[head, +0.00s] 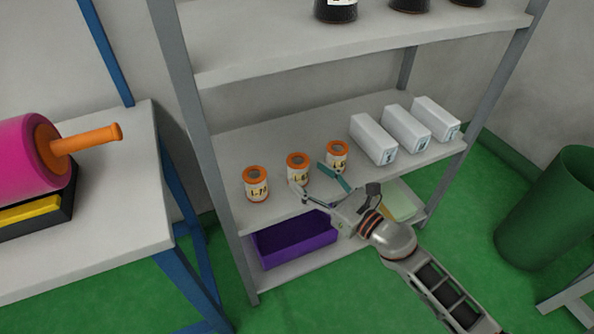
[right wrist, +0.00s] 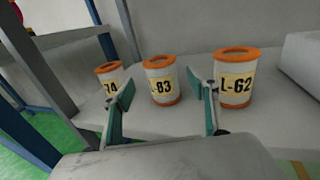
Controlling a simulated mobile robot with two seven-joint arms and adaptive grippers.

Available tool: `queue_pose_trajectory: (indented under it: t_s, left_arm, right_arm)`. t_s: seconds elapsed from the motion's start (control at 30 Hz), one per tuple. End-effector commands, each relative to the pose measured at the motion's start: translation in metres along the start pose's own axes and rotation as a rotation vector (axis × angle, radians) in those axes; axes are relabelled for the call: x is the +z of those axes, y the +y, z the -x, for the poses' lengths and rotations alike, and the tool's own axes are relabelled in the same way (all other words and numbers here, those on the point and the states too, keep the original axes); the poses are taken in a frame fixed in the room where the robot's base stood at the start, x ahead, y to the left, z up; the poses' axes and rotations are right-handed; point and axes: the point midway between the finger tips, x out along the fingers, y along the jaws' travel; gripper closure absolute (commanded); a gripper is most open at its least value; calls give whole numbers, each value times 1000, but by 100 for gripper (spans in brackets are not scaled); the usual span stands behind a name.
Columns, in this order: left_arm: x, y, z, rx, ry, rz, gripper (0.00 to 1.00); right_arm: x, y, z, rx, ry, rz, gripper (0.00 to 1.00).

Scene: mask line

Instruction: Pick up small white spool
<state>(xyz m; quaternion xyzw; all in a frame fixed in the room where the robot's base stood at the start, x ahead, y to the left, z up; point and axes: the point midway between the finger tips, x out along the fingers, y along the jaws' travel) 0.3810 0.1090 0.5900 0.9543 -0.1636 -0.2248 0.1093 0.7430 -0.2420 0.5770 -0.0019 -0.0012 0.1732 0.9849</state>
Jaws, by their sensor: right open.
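Three small white spools with orange rims and yellow labels stand upright in a row on the middle shelf. The left one (head: 256,184), labelled with a number ending in 74, also shows in the right wrist view (right wrist: 108,72). The middle one, L-83 (head: 298,167), shows between my fingers in the right wrist view (right wrist: 160,80). The right one, L-62 (head: 337,156), stands just right of my right finger in the right wrist view (right wrist: 236,78). My right gripper (head: 314,180) is open and empty at the shelf's front edge, facing the middle spool. My left gripper is out of view.
White boxes (head: 373,139) stand on the shelf to the right of the spools. A purple bin (head: 294,241) is on the shelf below. Dark jars (head: 336,10) stand on the shelf above. A table (head: 140,200) is at the left and a green barrel (head: 548,215) at the right.

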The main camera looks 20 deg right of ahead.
Motion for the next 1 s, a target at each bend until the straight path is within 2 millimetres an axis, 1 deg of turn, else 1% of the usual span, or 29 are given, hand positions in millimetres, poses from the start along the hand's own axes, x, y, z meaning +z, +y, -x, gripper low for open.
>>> queue_pose_trajectory:
  t_s: [0.03, 0.13, 0.23, 0.4, 0.5, 0.7, 0.73, 0.77, 0.8, 0.9, 1.0]
  left_arm:
    - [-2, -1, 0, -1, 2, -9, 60]
    - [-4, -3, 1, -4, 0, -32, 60]
    - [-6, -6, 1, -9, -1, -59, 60]
    - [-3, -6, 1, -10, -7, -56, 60]
    - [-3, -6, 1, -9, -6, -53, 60]
    - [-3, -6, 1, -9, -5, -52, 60]
    - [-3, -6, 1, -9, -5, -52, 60]
    - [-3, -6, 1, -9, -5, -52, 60]
    - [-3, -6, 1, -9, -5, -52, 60]
    - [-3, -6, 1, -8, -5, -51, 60]
    - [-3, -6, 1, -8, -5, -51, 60]
  right_arm:
    - [4, 0, -6, 0, -4, 1, 41]
    - [7, -1, -17, 0, -5, 1, 41]
    - [11, -3, -32, -1, -6, -1, 41]
    - [6, -2, -50, 0, 1, -4, 41]
    - [5, -2, -54, 0, 2, -5, 41]
    - [6, -2, -54, 0, 2, -4, 41]
    - [6, -2, -54, 0, 2, -4, 46]
    - [6, -2, -54, 0, 2, -4, 54]
    - [6, -2, -54, 0, 2, -4, 64]
    - [6, -2, -54, 0, 2, -4, 86]
    - [6, -2, -54, 0, 1, -4, 86]
